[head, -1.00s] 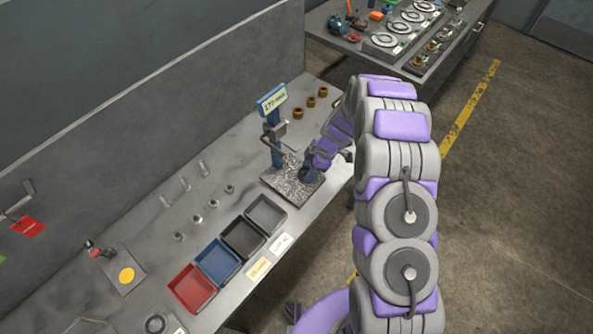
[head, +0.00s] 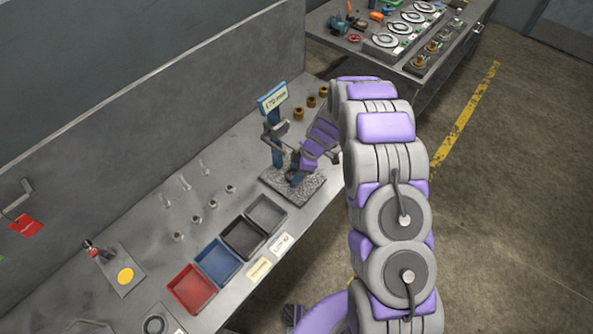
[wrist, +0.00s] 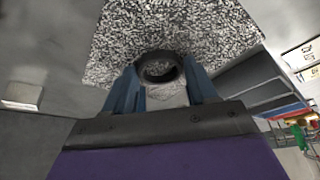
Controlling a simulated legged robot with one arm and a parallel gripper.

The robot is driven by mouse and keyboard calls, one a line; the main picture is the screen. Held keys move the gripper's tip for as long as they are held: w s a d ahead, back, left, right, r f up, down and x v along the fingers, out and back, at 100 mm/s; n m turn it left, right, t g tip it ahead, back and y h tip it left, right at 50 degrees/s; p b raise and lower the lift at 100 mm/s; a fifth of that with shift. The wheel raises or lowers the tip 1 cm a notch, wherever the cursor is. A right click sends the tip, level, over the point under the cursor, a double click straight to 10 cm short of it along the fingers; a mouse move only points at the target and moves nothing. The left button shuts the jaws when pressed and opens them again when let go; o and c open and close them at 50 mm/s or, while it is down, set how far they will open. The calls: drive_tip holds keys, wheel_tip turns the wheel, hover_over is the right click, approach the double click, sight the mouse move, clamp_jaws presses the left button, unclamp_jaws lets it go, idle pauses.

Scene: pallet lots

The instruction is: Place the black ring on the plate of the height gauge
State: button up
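The height gauge (head: 276,130) stands on the bench with a blue column and a display at its top. Its speckled grey plate (head: 311,187) lies at its foot and fills the upper part of the wrist view (wrist: 120,40). My gripper (head: 294,179) is over the plate, just right of the column. In the wrist view my gripper (wrist: 160,72) has its blue fingers on both sides of the black ring (wrist: 160,66), shut on it. The ring is over the plate; I cannot tell whether it touches it. The ring is hard to make out in the head view.
Red (head: 192,290), blue (head: 218,262), black (head: 243,238) and grey (head: 267,214) trays line the bench's front edge. Small metal pegs stand left of the gauge. Brass-coloured rings (head: 299,114) sit behind it. Another bench (head: 400,40) is at the back.

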drive_tip(key=o, duration=0.3)
drive_tip(key=shift+o, duration=0.2)
